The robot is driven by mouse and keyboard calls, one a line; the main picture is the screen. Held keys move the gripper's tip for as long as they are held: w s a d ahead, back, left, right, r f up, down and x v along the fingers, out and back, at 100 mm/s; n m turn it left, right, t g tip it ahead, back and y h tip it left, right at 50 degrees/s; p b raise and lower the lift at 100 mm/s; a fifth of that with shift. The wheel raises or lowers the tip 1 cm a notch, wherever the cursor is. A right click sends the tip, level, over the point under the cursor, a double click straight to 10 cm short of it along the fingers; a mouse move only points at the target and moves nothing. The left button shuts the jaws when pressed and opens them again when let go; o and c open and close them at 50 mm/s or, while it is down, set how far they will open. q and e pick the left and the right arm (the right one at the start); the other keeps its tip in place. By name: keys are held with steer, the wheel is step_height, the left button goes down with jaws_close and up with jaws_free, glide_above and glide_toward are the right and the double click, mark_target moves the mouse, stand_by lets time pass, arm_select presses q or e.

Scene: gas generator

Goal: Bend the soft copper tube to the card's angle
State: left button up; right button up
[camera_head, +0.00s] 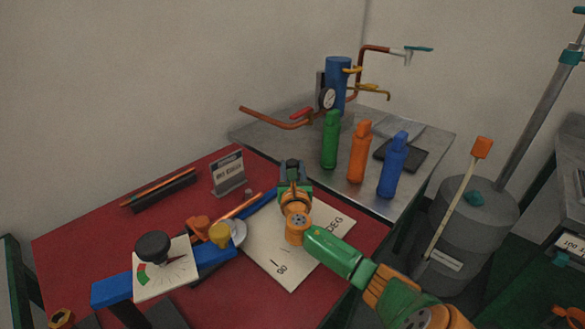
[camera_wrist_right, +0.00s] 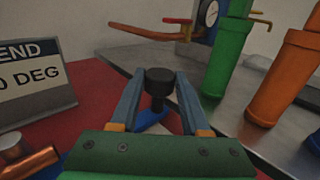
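My right gripper (camera_wrist_right: 160,82) is shut on the black knob (camera_wrist_right: 158,78) of the blue handle (camera_head: 262,202). My left gripper is not in view.
A marked white sheet (camera_head: 290,262) lies under my right arm. A dark tray (camera_head: 160,194) lies at the back left. Green (camera_head: 330,140), orange (camera_head: 359,152) and blue (camera_head: 392,165) bottles stand on the metal bench (camera_head: 275,132) beyond the gripper. A grey drum (camera_head: 470,235) stands right.

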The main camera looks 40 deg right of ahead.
jaws_close()
stand_by(1.0)
